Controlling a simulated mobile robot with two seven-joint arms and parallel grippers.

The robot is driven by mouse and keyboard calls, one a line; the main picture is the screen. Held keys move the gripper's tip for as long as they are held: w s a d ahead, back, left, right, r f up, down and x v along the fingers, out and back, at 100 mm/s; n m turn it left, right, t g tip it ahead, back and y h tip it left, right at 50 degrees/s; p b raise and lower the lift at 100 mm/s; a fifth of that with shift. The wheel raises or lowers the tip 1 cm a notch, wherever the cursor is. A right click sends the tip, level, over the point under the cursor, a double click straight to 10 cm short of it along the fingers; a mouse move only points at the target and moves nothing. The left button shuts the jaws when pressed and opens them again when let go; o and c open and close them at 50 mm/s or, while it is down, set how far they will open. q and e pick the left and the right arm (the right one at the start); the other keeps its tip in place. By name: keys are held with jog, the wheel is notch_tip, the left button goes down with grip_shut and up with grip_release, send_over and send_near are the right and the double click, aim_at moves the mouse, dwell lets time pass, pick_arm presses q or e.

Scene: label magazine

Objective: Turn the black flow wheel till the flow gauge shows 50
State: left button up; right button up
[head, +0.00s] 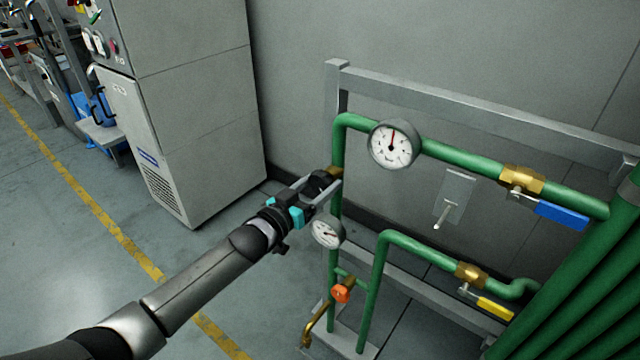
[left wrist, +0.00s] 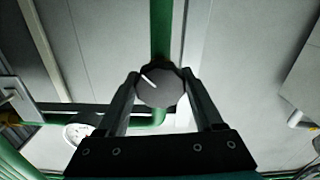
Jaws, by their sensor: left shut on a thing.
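The black flow wheel (left wrist: 160,88) shows between my fingertips in the left wrist view, with a white mark pointing to its upper left. In the head view the wheel (head: 318,182) is partly hidden by the gripper, at the left upright green pipe. My left gripper (head: 325,186) is shut on the wheel, one finger on each side. A larger round gauge (head: 393,146) on the upper pipe has a red needle pointing about straight up. A smaller gauge (head: 327,232) sits below the wheel. I cannot read the numbers, or tell which is the flow gauge. My right gripper is not in view.
A blue-handled valve (head: 561,215) and a yellow-handled valve (head: 494,307) are on the pipes to the right. An orange knob (head: 341,293) is low on the pipework. A grey cabinet (head: 190,130) stands behind on the left.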

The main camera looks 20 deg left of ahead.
pick_arm(q)
jog(key=c, duration=0.4)
jog(key=shift+o, duration=0.2)
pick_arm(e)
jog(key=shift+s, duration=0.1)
